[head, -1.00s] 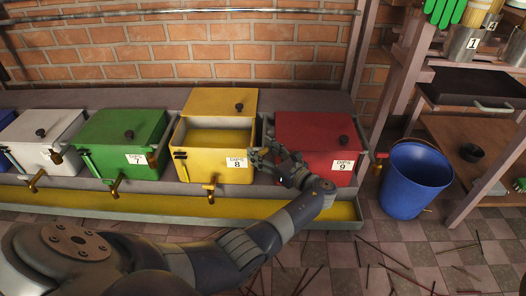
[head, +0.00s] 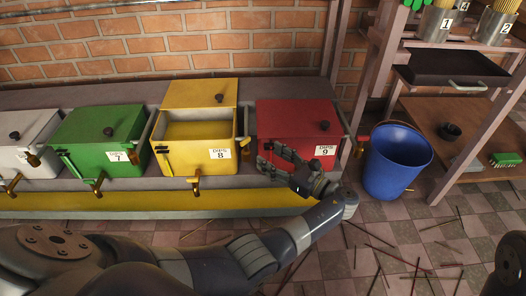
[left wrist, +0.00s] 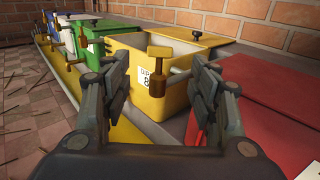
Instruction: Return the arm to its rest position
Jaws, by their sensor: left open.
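My left arm reaches in from the lower left in the head view. Its gripper (head: 272,160) is in front of the red box (head: 298,121) labelled 9, at its left side. In the left wrist view the two fingers of the left gripper (left wrist: 160,100) stand wide apart with nothing between them. Beyond them is the yellow box (left wrist: 150,58) labelled 8 with its lid open. A dark rounded part of mine shows at the lower right edge of the head view. My right gripper does not show.
A green box (head: 98,142) and a white box (head: 25,138) stand left of the yellow one on the ledge. A yellow trough (head: 120,203) runs along the front. A blue bucket (head: 392,172) stands on the floor right of the red box, beside a shelf (head: 462,130). Sticks litter the tiles.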

